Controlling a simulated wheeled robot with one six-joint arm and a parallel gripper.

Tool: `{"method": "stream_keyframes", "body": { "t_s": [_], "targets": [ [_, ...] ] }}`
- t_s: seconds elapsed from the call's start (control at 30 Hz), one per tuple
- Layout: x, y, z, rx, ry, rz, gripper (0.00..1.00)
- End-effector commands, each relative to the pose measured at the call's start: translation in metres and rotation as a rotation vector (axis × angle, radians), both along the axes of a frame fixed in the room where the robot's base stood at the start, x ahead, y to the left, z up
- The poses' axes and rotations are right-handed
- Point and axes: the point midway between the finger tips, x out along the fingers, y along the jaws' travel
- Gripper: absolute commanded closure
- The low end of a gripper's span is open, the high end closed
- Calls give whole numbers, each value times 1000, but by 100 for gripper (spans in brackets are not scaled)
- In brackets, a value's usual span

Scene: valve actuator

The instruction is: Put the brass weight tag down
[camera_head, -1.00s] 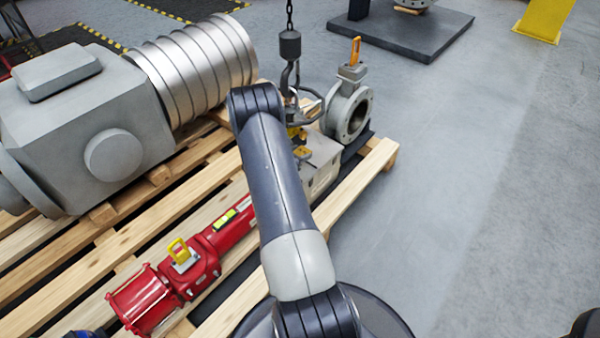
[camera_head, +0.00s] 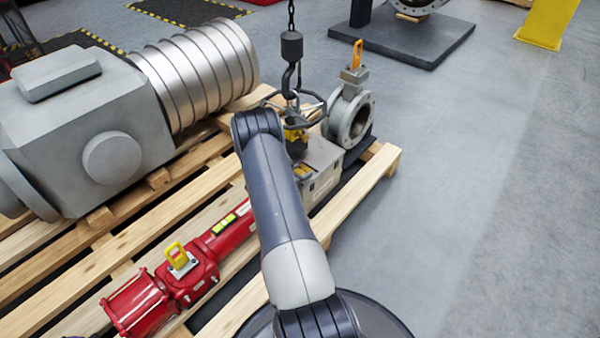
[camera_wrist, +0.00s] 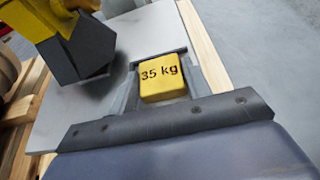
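The brass weight tag (camera_wrist: 162,78) is a yellow block marked "35 kg" and shows in the wrist view. It sits between the two grey fingers of my gripper (camera_wrist: 163,85), which appear to close on its sides. Below and around it in that view is the flat pale-grey top of a box (camera_wrist: 75,105). I cannot tell whether the tag's underside touches this top. In the head view a small yellow patch on the grey box (camera_head: 322,165) may be the tag; my arm hides most of my gripper there.
A yellow-and-black block (camera_wrist: 75,40) is close to my gripper's left. A chain hook (camera_head: 291,48) hangs above the box. A grey valve (camera_head: 350,115) with an orange tag stands behind. A red actuator (camera_head: 180,275) lies on the pallet (camera_head: 100,255). Open floor is at right.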

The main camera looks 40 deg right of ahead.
Motion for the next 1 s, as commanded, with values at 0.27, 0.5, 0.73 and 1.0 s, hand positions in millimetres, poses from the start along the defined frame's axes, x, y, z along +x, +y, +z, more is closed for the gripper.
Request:
{"method": "stream_keyframes", "body": {
  "t_s": [0.27,0.5,0.73,1.0],
  "targets": [
    [0,0,0,1,0,0,33],
    [0,0,1,1,0,0,33],
    [-1,22,15,1,3,3,33],
    [-6,77,38,1,3,4,33]
  ]
}}
